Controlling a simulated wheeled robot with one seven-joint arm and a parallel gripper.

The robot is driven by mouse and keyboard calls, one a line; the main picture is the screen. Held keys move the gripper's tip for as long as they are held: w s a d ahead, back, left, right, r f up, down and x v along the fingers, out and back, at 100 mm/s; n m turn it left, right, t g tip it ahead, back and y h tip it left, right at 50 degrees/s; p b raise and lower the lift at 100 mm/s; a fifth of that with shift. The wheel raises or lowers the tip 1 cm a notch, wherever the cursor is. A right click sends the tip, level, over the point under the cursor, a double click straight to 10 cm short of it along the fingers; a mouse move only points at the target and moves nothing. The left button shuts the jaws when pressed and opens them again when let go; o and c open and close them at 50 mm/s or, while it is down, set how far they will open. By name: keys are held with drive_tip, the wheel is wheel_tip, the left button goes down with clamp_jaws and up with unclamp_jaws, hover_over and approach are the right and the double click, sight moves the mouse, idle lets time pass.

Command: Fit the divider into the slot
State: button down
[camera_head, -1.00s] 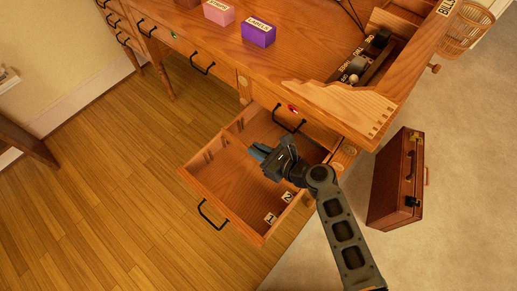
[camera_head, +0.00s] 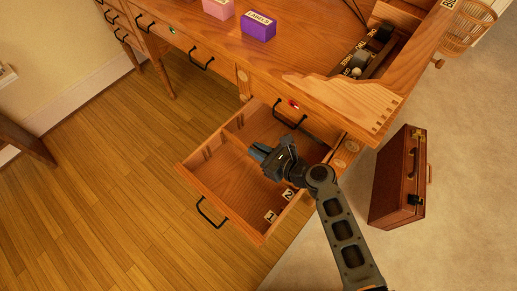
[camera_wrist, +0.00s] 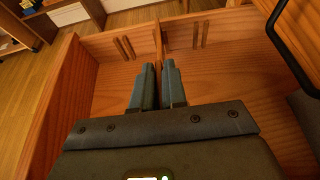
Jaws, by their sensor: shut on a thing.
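The open drawer (camera_head: 222,178) is pulled out of the desk, with number tags 1 (camera_head: 270,216) and 2 (camera_head: 288,195) on its right wall. Paired wooden strips stand on the opposite wall, one pair at left (camera_wrist: 123,47) and one at right (camera_wrist: 200,34) in the wrist view. My gripper (camera_head: 260,153) is inside the drawer outline, its fingers (camera_wrist: 158,68) close together. A thin wooden divider (camera_wrist: 158,38) shows nearly edge-on beyond the fingertips, between the strip pairs. The fingers are shut on it. Most of it is hidden, and I cannot tell whether it touches the wall or floor.
The desk top (camera_head: 300,62) overhangs the drawer's back. A purple box (camera_head: 258,26) and a pink box (camera_head: 218,9) stand on it. A brown briefcase (camera_head: 397,180) stands on the floor at right. The floor at left (camera_head: 110,190) is clear.

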drive_tip(key=shift+f+b, duration=1.3)
drive_tip(key=shift+f, duration=0.3)
drive_tip(key=c, duration=1.1)
unclamp_jaws()
drive_tip(key=p+v, duration=0.1)
drive_tip(key=v, duration=0.6)
drive_tip(key=shift+s+d+r+p, duration=0.2)
drive_tip(key=shift+d+p, duration=0.1)
